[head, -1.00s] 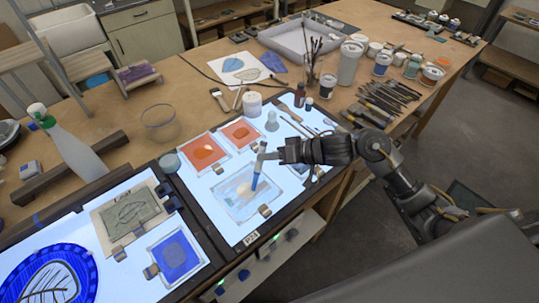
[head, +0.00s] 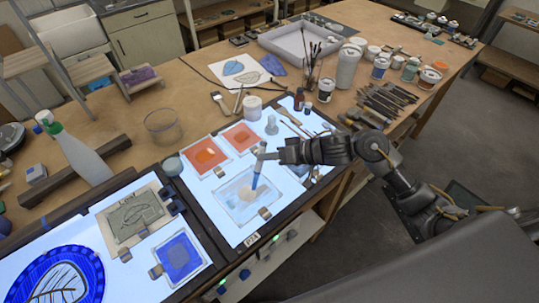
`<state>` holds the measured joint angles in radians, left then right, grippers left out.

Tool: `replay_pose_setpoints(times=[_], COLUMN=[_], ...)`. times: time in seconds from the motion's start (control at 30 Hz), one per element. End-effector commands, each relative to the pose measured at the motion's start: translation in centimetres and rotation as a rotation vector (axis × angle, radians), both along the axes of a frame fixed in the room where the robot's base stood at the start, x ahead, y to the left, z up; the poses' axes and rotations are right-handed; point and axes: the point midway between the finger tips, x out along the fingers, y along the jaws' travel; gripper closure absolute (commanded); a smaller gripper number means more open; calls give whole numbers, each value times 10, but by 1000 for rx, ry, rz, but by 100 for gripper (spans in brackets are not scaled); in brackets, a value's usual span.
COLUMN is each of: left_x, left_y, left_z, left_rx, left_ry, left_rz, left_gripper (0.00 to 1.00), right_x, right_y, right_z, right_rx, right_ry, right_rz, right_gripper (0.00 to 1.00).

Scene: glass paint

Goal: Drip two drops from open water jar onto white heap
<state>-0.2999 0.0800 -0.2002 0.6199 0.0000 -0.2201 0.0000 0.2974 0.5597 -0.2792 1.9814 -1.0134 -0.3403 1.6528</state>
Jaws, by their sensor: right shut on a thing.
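My right gripper (head: 268,156) comes in from the right and is shut on a slim dropper (head: 259,169) with a pale upper part and a blue lower part. The dropper is nearly upright, tip down, over a glass plate (head: 228,205) on the light table. A pale whitish heap (head: 247,194) lies on this plate just below the tip; I cannot tell whether they touch. No drop is distinguishable. A small open jar (head: 172,165), perhaps the water jar, stands at the left on the dark frame edge. My left gripper is not in view.
Two orange plates (head: 205,153) lie behind the glass plate. A clear glass bowl (head: 161,124) and a spray bottle (head: 80,155) stand on the wood at left. A white pot (head: 252,106), bottles (head: 299,99) and brushes (head: 309,62) stand behind. Blue plate (head: 180,257) lies front left.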

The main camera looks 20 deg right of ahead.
Motion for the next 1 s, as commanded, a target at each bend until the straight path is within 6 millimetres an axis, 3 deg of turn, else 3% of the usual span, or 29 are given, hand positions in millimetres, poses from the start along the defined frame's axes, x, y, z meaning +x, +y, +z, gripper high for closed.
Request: replay_pose_setpoints(times=[0.33,0.7,1.0], left_x=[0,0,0], left_y=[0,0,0], left_z=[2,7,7], left_rx=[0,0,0], left_ry=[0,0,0], left_rz=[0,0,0], left_gripper=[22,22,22], right_x=[-1,-6,-6], right_y=[4,32,32], right_z=[1,0,-1], right_rx=[2,1,0], right_ry=[0,-1,-1], right_rz=[0,0,-1], right_gripper=[100,100,100])
